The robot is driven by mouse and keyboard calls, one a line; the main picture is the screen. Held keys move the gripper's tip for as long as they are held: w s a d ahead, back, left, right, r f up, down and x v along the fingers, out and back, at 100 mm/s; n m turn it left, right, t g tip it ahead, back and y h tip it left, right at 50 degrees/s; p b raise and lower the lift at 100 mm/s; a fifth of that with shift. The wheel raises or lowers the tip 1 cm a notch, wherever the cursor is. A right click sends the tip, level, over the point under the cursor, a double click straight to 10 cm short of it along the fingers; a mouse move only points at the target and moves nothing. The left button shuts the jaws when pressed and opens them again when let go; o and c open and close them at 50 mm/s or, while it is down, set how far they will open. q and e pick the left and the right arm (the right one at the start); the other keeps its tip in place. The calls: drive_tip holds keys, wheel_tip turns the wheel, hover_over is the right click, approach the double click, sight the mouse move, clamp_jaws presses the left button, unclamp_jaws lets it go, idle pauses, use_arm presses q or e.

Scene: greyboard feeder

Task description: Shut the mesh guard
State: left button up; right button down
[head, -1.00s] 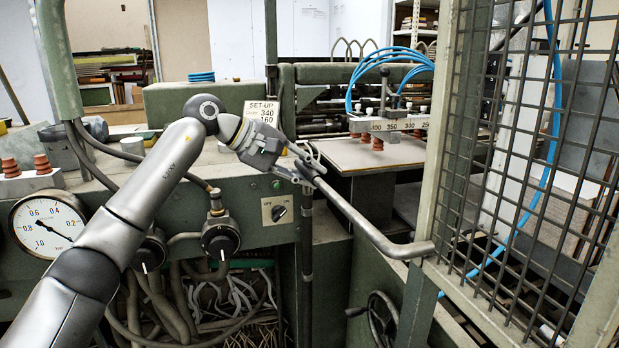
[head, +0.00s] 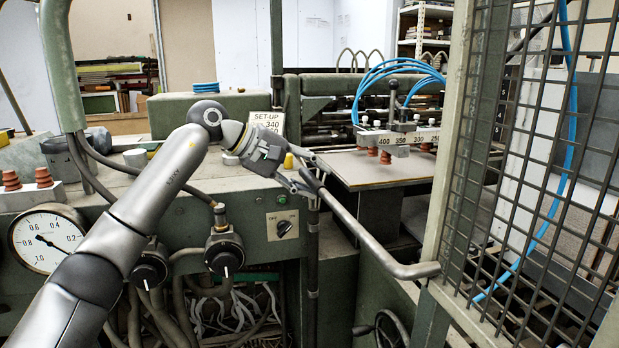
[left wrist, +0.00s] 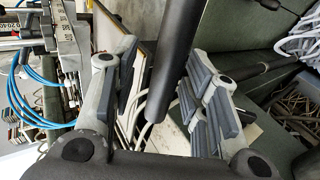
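The mesh guard (head: 448,165) stands at the right of the head view, a green frame with dark wire mesh. A grey bar handle (head: 365,238) runs from its lower frame up and left to my left gripper (head: 312,177). In the left wrist view the dark bar (left wrist: 172,65) passes between the two fingers of my left gripper (left wrist: 165,95), with a gap seen on both sides. The gripper is open around the bar. Whether a finger touches it is hard to tell. My right gripper is not in view.
The machine's panel carries a pressure gauge (head: 48,240), black knobs (head: 224,255) and an on/off switch (head: 283,224). A feeder board (head: 385,170) with suction cups and blue hoses (head: 402,72) lies behind the bar. A handwheel (head: 390,328) sits below it.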

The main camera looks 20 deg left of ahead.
use_arm(q)
drive_tip(key=shift+s+d, duration=0.1)
drive_tip(key=shift+s, duration=0.1)
drive_tip(key=v, duration=1.2)
